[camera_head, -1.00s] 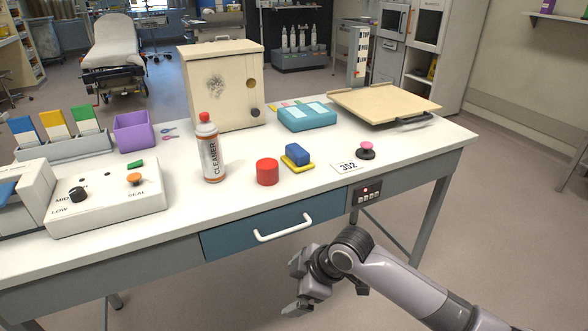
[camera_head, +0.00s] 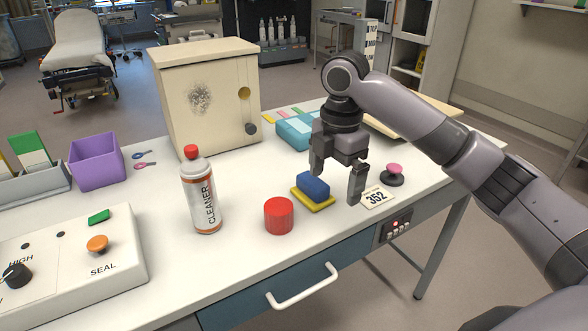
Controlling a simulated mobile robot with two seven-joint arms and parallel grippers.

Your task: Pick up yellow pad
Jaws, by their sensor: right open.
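The yellow pad (camera_head: 319,205) lies flat on the white table, with a blue block (camera_head: 313,187) on top of it. Only the pad's edges show around the block. My right gripper (camera_head: 335,188) points down over the table, open, with its two fingers apart. One finger shows behind the blue block and the other to the right of the pad, near the 352 card (camera_head: 377,197). The gripper looks empty; I cannot tell whether a finger touches the block. My left gripper is not in view.
A red cylinder (camera_head: 279,216) and a cleaner bottle (camera_head: 203,200) stand left of the pad. A pink-topped black knob (camera_head: 392,175) is at the right. A teal box (camera_head: 296,132) and a beige cabinet (camera_head: 205,98) stand behind. A blue drawer (camera_head: 290,285) is in front.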

